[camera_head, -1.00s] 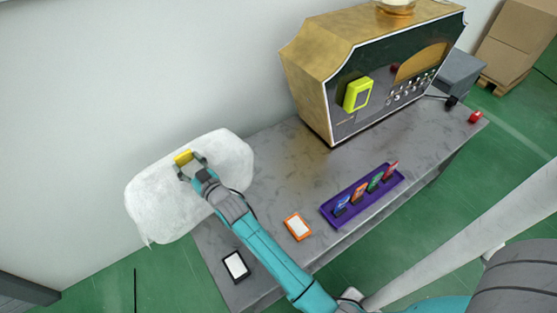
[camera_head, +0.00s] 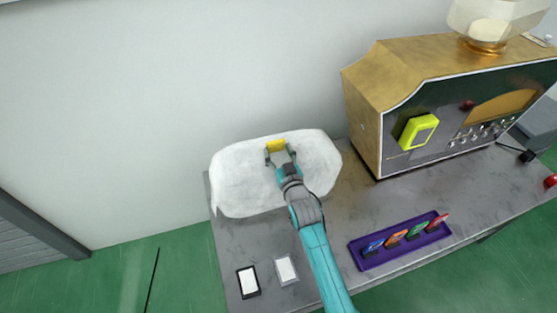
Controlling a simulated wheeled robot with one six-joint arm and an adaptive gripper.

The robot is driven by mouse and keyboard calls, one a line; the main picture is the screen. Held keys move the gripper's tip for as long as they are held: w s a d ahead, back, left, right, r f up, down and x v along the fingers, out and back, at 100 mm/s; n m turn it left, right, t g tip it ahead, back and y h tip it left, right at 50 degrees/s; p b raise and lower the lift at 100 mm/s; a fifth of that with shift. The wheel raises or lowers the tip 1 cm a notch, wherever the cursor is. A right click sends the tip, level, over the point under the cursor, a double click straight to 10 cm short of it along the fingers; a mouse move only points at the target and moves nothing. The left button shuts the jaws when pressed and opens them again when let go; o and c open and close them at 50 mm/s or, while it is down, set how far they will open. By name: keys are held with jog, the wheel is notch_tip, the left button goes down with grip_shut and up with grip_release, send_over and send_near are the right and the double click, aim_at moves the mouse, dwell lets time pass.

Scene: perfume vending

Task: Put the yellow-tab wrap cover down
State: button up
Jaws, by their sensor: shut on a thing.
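The wrap cover (camera_head: 240,180) is a wide, white, crumpled sheet with a yellow tab (camera_head: 276,145) at its upper middle. My gripper (camera_head: 280,154) is shut on the yellow tab, with one finger on each side of it. The cover spreads over the back left end of the grey table, near the wall. My gripper and wrist hide part of its middle. I cannot tell whether it rests on the table or hangs just above it, or what is under it.
A gold and black machine (camera_head: 400,85) with a yellow-green reader stands right of the cover. A purple tray (camera_head: 365,262) holds several coloured cards. A black-framed pad (camera_head: 248,282) and a grey-framed pad (camera_head: 286,269) lie at the front left. Bare table shows between the cover and tray.

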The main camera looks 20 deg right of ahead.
aim_at(278, 161)
jog(key=shift+a+f, duration=0.1)
jog(key=shift+f, duration=1.6)
jog(key=o, duration=1.6)
jog(key=shift+s, duration=0.2)
jog(key=s, duration=1.1)
jog(key=shift+s, duration=0.35)
